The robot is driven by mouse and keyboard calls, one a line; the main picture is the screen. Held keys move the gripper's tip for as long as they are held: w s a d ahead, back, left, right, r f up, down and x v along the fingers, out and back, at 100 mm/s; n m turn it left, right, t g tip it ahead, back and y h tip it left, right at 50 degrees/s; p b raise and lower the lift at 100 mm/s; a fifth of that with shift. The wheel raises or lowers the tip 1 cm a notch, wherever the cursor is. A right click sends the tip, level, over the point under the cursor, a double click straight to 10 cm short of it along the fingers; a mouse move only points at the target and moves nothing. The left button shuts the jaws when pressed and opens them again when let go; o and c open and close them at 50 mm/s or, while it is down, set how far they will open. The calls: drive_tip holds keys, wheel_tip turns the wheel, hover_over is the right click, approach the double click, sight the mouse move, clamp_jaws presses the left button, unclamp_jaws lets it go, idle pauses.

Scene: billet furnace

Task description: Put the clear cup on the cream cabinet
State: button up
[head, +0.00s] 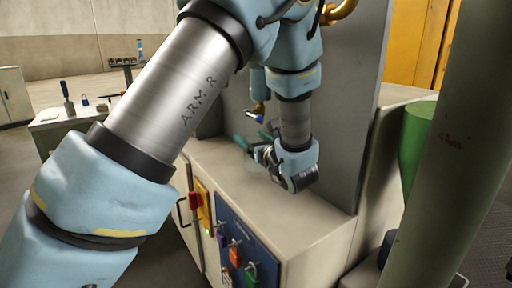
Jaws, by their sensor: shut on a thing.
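A cream cabinet (285,225) stands in the middle of the head view, with a bare, pale top. My gripper (254,147) is low over the left part of this top, with its teal fingers pointing left. It is shut on the clear cup (251,163), which shows only as a faint see-through shape at the fingers. The wrist and fingers hide part of it. I cannot tell whether the cup touches the cabinet top.
A grey upright panel (345,100) rises behind the cabinet top. Coloured padlocks and tags hang on a blue board (240,255) on the cabinet front. A green container (414,135) and thick post (455,150) stand right. A bench (52,128) with tools is at left.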

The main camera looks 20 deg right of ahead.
drive_tip(key=shift+w+d, duration=0.15)
drive_tip(key=shift+d, duration=0.4)
drive_tip(key=shift+d+f, duration=0.15)
drive_tip(key=shift+f, duration=0.75)
drive_tip(key=shift+d+f, duration=0.1)
drive_tip(key=shift+f, duration=0.75)
drive_tip(key=shift+f, duration=0.1)
drive_tip(key=shift+f, duration=0.15)
drive_tip(key=o, duration=1.2)
drive_tip(key=shift+r, duration=0.3)
drive_tip(key=s, duration=0.8)
drive_tip(key=s+b, duration=0.1)
drive_tip(key=s, duration=0.3)
drive_tip(key=shift+d, duration=0.35)
